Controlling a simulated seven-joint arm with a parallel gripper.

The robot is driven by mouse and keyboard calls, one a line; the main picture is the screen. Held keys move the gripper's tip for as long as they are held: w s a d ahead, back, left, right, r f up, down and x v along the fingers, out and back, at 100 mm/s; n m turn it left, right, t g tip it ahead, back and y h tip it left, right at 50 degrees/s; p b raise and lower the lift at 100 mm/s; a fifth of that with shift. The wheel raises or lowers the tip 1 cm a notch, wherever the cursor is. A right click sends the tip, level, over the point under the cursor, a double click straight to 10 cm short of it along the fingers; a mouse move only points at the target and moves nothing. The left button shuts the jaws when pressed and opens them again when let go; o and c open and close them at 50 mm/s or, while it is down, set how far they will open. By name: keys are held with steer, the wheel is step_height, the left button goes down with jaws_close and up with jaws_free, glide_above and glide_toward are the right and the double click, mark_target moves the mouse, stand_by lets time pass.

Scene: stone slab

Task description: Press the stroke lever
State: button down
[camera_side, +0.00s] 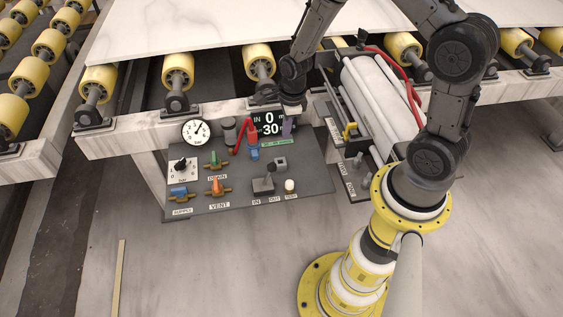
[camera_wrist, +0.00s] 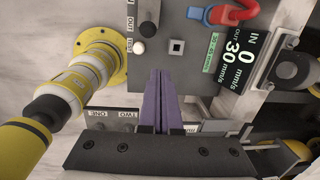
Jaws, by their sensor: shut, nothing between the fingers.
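The stroke lever (camera_side: 265,182) is a black lever with a knob, standing on the grey control panel (camera_side: 235,203) above the IN and OUT labels. In the wrist view its black knob (camera_wrist: 146,25) shows at the top, just above a white button (camera_wrist: 138,47). My gripper (camera_side: 287,132) is above the back right of the panel, in front of the speed display and apart from the lever. In the wrist view the purple fingers of my gripper (camera_wrist: 160,73) are together and empty, with the lever knob beyond their tips.
The display (camera_side: 269,123) reads IN 0 and OUT 30 mm/s. A red-handled part (camera_side: 245,134), a gauge (camera_side: 196,132) and several coloured valves, including an orange one (camera_side: 217,186), crowd the panel. A cylinder (camera_side: 380,95) lies right. Rollers and a slab are behind.

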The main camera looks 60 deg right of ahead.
mark_target(268, 175)
steer(key=shift+g, duration=0.5)
steer(key=s+f, duration=0.2)
steer(key=f, duration=0.1)
steer(key=shift+s+d+f, duration=0.2)
steer(key=shift+s+f, duration=0.1)
steer(key=shift+s, duration=0.1)
step_height(268, 175, down, 10)
steer(key=shift+w+a+r, duration=0.35)
steer(key=shift+w+a, duration=0.35)
steer(key=shift+w, duration=0.05)
steer(key=shift+w+a+r, duration=0.35)
steer(key=shift+w+a, duration=0.35)
steer(key=shift+a+r, duration=0.1)
